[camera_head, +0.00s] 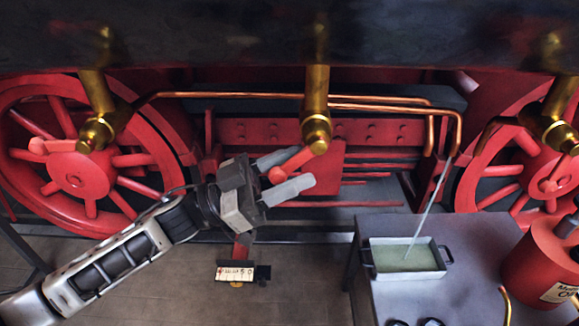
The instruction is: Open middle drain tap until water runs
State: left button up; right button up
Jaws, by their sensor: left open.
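The middle drain tap (317,132) is a brass fitting hanging under the dark boiler at the picture's centre. Its red lever (290,164) points down and to the left. My left gripper (291,172) is open, with one grey finger above the lever and one below it; I cannot tell whether they touch it. A copper pipe (400,108) leads right from the tap area and bends down. A thin pale streak (430,205), looking like running water, slants from near the pipe's end into a grey tray (408,242). My right gripper is out of view.
The tray stands on a grey bench (385,295) at lower right, beside a red labelled can (540,262). Other brass taps hang at left (97,128) and right (558,130), before red wheels (72,175). A white scale plate (235,271) shows below my gripper.

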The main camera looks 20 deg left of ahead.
pick_arm(q)
grip_shut()
